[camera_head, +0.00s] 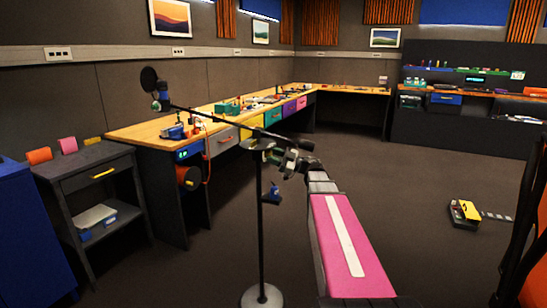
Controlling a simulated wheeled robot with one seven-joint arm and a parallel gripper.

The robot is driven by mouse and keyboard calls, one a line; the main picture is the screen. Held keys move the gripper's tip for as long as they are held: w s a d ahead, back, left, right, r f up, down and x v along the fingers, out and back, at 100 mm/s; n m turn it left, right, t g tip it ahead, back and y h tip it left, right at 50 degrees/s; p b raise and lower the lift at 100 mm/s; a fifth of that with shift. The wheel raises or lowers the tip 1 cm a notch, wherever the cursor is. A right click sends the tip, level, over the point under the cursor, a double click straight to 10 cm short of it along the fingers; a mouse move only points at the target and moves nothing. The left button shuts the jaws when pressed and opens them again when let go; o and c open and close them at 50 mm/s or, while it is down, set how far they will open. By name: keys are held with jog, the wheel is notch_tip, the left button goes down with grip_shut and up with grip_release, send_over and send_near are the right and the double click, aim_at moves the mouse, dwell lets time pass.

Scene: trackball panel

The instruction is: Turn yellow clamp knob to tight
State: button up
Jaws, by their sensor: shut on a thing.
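A thin black stand (260,225) with a round grey base rises in the middle of the camera_head view. A long black boom arm (218,118) crosses its top at a tilt, with its upper end to the left. My gripper (275,154) is at the clamp joint at the top of the stand, just right of the pole and below the boom. It is shut on the clamp knob there. The yellow clamp knob is too small and too covered by my gripper to make out its colour or how far it is turned.
A black disc and a blue piece (163,95) hang at the boom's left end. A small blue item (273,192) is on the pole. A wooden workbench (150,131) stands behind, a dark side table (95,160) at left. Floor is open at right, around a yellow-black box (464,212).

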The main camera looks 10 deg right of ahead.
jog(key=shift+n, duration=0.3)
jog(key=o, duration=0.7)
jog(key=shift+c, duration=0.2)
jog(key=shift+d, duration=0.15)
jog(key=v, duration=1)
jog(key=shift+d, duration=0.3)
